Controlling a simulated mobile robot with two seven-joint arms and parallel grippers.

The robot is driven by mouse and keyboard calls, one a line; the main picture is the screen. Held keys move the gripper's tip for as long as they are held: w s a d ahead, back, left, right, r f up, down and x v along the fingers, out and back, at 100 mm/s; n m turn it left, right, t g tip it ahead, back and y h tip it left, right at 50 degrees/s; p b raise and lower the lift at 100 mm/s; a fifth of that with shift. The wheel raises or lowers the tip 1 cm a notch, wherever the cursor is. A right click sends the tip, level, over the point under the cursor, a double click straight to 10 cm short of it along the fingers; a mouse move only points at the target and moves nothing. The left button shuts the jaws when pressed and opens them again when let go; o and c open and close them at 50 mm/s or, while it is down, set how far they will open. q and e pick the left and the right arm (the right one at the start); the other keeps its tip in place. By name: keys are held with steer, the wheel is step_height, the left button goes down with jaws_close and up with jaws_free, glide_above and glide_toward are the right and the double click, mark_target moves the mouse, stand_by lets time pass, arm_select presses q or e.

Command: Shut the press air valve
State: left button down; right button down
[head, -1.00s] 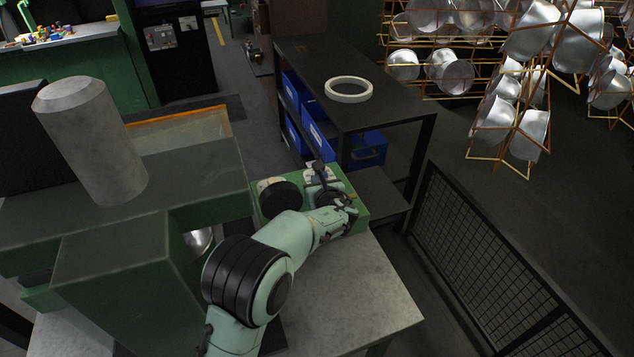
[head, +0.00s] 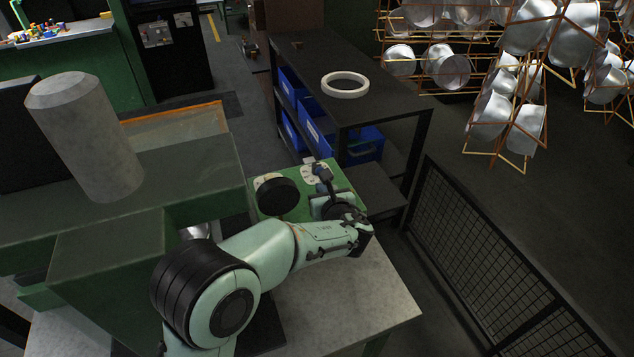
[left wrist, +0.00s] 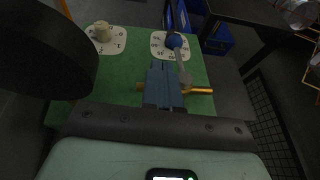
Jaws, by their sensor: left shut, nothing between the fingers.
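The press air valve has a grey lever (left wrist: 183,68) with a blue ball end, on a brass pipe (left wrist: 198,90) across the green panel (left wrist: 125,75). The lever points away from the wrist camera, its blue end over a white dial plate. My left gripper (left wrist: 160,68) is shut and empty, with its blue-grey fingers beside the lever, left of it, and over the pipe. Whether they touch is unclear. In the head view my left gripper (head: 326,190) is at the right part of the panel and partly hides the valve. My right gripper is not in view.
A large black round knob (head: 278,195) stands left of the gripper. A beige knob (left wrist: 102,31) sits on another dial plate. Behind is a dark shelf table (head: 395,105) with a white ring (head: 345,85) and blue bins. A mesh fence (head: 480,260) stands right.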

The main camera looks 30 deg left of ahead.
arm_select(q)
steer(key=shift+v, duration=2.25)
